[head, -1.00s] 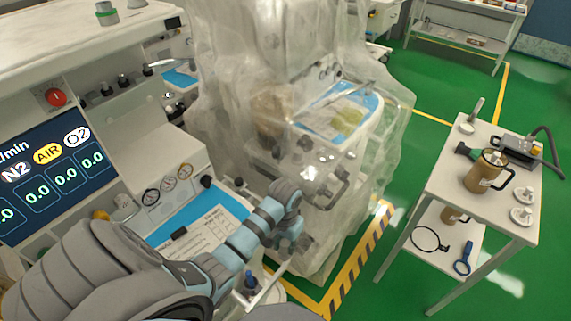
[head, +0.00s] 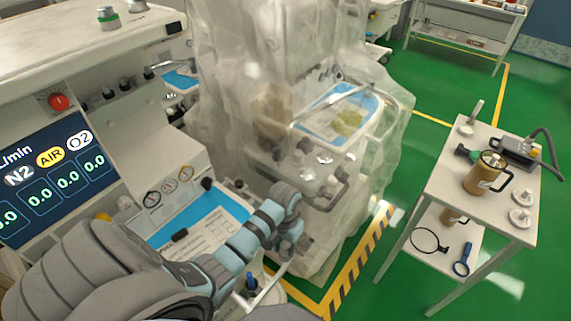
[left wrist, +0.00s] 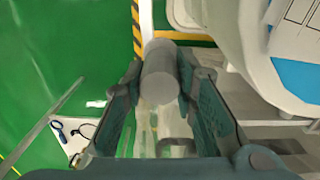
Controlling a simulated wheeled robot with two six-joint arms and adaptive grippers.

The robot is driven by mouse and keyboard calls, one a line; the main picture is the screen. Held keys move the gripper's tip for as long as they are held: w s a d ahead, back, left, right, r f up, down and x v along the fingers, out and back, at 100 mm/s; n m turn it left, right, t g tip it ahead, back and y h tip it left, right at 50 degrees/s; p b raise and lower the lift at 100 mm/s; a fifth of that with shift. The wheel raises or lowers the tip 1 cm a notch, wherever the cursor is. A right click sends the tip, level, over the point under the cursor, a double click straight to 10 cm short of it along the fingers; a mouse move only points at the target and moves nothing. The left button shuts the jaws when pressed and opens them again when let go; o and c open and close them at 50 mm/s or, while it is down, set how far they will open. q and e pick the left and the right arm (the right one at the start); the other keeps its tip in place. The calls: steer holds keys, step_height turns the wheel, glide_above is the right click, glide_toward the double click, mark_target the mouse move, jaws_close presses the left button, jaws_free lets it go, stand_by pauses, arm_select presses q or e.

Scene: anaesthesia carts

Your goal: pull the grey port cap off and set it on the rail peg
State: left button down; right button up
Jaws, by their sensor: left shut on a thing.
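My left gripper (head: 286,248) hangs from the wrist at the front edge of the near cart, small and partly covered by my arm in the head view. In the left wrist view its two fingers (left wrist: 161,75) are shut on a plain grey cylinder, the grey port cap (left wrist: 160,72). My arm hides the cap in the head view. I cannot tell whether the cap still touches its port. A pale bar (head: 268,291), perhaps the rail, runs below the gripper, with a blue-topped knob (head: 251,281) beside it. I cannot make out the peg. My right gripper is not in view.
The near cart (head: 160,155) with its gas screen (head: 60,185) fills the left. A plastic-draped cart (head: 235,75) stands close behind the gripper. A white side table (head: 455,190) with a brown jug (head: 483,178) is at right. Green floor (head: 405,212) lies clear between.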

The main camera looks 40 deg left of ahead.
mark_target(286, 244)
arm_select(q)
steer(key=shift+r+p, duration=0.1)
steer(key=shift+p, duration=0.4)
steer(key=shift+f+b, duration=0.65)
steer(key=shift+f, duration=0.45)
steer(key=c, duration=1.2)
jaws_free()
steer(key=shift+r, duration=0.15)
step_height(286, 244, up, 7)
steer(key=shift+a+r, duration=0.1)
steer(key=shift+r, duration=0.05)
